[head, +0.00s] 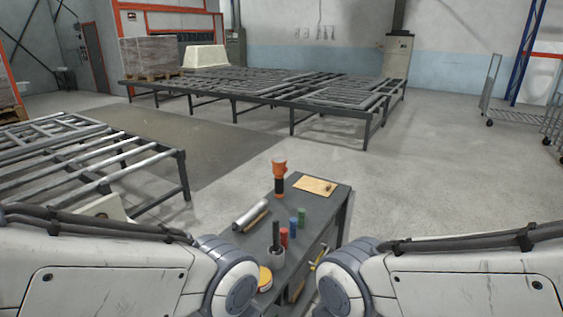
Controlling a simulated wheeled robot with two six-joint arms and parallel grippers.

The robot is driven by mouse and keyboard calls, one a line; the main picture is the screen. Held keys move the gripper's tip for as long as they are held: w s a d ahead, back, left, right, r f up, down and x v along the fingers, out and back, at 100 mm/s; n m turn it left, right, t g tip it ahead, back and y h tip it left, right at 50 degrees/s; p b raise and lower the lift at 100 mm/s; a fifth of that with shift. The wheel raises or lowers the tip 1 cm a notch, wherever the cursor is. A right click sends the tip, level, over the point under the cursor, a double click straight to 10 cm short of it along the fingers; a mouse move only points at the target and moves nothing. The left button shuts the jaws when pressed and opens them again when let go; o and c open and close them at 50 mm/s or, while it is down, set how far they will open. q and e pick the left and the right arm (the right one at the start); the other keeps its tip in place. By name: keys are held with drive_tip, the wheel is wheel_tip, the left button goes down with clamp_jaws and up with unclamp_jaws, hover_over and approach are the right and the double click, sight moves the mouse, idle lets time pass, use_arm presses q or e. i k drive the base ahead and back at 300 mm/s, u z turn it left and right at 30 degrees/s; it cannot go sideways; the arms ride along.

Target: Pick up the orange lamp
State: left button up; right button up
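The orange lamp (279,170) looks like a torch with an orange head and a dark handle. It stands upright near the far left part of a dark grey workbench (317,205). My two arms come in from the lower left and lower right, well short of the lamp. Neither gripper shows in the head view, so what they do is hidden. Nothing touches the lamp.
On the bench are a clipboard (314,186), a silver roll (251,213), red, blue and green cylinders (293,224), a cup (276,257) and a yellow-rimmed tin (265,279). A roller table (90,160) stands left.

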sight(279, 163)
drive_tip(key=z, duration=0.55)
drive_tip(key=k, duration=1.3)
drive_tip(key=z, duration=0.85)
drive_tip(key=i, duration=3.15)
drive_tip(key=u, duration=0.45)
drive_tip(key=i, duration=1.3)
drive_tip(key=u, duration=1.4)
drive_tip(key=i, duration=0.85)
drive_tip(key=u, duration=1.35)
drive_tip(key=i, duration=0.4)
drive_tip(key=u, duration=0.2)
